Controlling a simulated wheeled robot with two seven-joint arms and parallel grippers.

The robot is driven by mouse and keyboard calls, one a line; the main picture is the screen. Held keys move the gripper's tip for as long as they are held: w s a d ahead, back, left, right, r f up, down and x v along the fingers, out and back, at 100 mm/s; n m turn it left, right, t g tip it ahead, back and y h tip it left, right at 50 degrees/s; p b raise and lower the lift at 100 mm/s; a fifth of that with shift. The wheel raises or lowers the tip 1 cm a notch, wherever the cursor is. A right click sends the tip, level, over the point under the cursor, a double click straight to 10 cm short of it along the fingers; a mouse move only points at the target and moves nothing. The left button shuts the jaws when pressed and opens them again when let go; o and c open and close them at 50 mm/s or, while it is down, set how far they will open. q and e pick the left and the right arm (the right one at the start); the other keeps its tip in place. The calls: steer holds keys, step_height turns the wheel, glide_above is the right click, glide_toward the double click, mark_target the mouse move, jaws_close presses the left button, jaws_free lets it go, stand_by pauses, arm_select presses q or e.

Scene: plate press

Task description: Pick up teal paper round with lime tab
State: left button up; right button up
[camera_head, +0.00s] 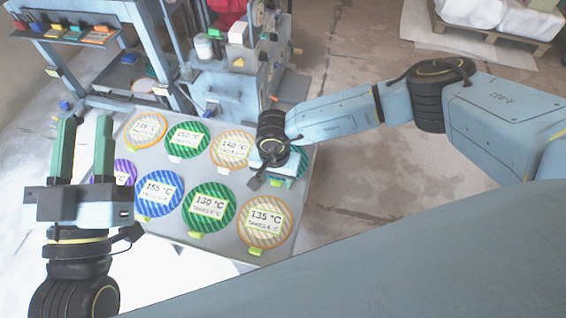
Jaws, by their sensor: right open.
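A teal paper round (301,164) lies at the right end of the back row on the grey board. My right gripper (266,176) is directly over it, pointing down, and hides most of it. Its jaws are open; I cannot tell whether they touch the round. The round's tab and label are largely hidden by the gripper. My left gripper (86,150) is at the left of the view, its two green-sided fingers pointing up and apart, with nothing between them.
The grey board (228,264) holds several other striped rounds, among them a green one (209,207) with a lime tab, an orange one (265,222) and a blue one (160,194). A blue-grey press (228,92) stands behind. Open floor lies to the right.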

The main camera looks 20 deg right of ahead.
steer(key=shift+f, duration=0.35)
steer(key=c, duration=1.1)
steer(key=shift+o, duration=0.2)
steer(key=shift+r, duration=0.2)
